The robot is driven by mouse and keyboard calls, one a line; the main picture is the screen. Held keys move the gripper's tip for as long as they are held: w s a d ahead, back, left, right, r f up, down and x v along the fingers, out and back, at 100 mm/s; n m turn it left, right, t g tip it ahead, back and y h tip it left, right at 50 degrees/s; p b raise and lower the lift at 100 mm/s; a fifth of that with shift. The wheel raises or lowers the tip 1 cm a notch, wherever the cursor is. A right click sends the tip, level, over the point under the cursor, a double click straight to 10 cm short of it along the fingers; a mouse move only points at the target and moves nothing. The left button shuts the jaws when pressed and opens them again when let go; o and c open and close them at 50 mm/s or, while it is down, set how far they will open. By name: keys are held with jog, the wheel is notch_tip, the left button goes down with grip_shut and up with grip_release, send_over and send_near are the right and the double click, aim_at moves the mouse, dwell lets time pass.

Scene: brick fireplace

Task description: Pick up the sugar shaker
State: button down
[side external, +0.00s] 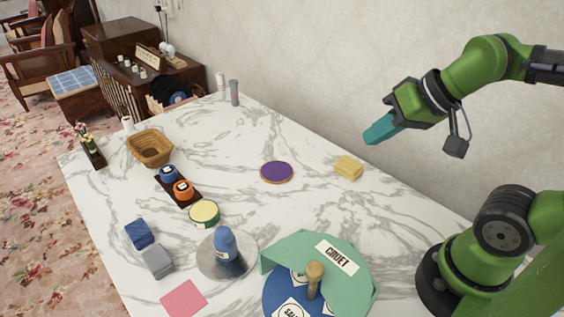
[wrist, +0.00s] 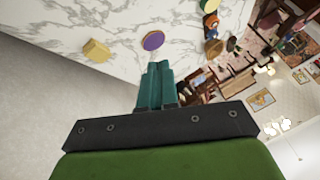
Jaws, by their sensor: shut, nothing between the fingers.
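My gripper (side external: 371,138) is raised above the right side of the marble table, its teal fingers together and empty. In the wrist view the fingers (wrist: 158,68) show closed, with no object between them. I cannot tell for sure which object is the sugar shaker. A blue bottle-shaped container (side external: 225,243) stands upright on a round metallic plate (side external: 206,268) near the front, well apart from my gripper. A grey cylinder (side external: 235,93) and a white cylinder (side external: 221,82) stand at the far end. Their labels are unreadable.
A yellow block (side external: 348,167) and purple disc (side external: 277,172) lie below my gripper's level. A dark tray (side external: 166,186) holds blue and orange pots. A wicker basket (side external: 149,148) stands at the left. A green "CRUET" piece (side external: 350,283) is at the front. The far middle is clear.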

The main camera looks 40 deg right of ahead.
jog(key=shift+c, duration=2.2)
grip_release()
jog(key=shift+a, duration=0.1)
